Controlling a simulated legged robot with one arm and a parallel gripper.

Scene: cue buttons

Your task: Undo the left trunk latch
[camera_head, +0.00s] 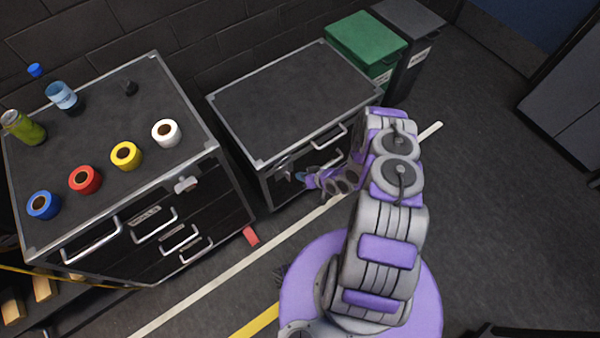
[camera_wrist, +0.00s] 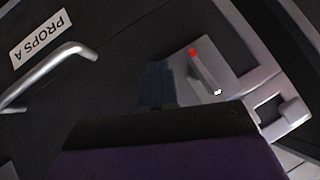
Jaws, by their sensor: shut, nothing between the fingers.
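The trunk (camera_head: 300,97) is a black box with grey metal edges, lid closed, standing in the middle of the head view. My gripper (camera_head: 301,177) is at the left part of its front face. In the wrist view, a grey latch plate (camera_wrist: 183,62) carries a slanted metal lever (camera_wrist: 206,76) with a red mark by its upper end. The shut, empty dark fingers of my gripper (camera_wrist: 157,84) are just left of the plate and lever. Whether they touch the plate cannot be told. In the head view my arm and gripper partly hide the latch area.
A handle (camera_wrist: 50,75) and a PROPS A label (camera_wrist: 41,37) are left of the fingers. A black drawer cabinet (camera_head: 95,120) with tape rolls and bottles stands left of the trunk. A green bin (camera_head: 365,45) stands behind right. The floor at right is clear.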

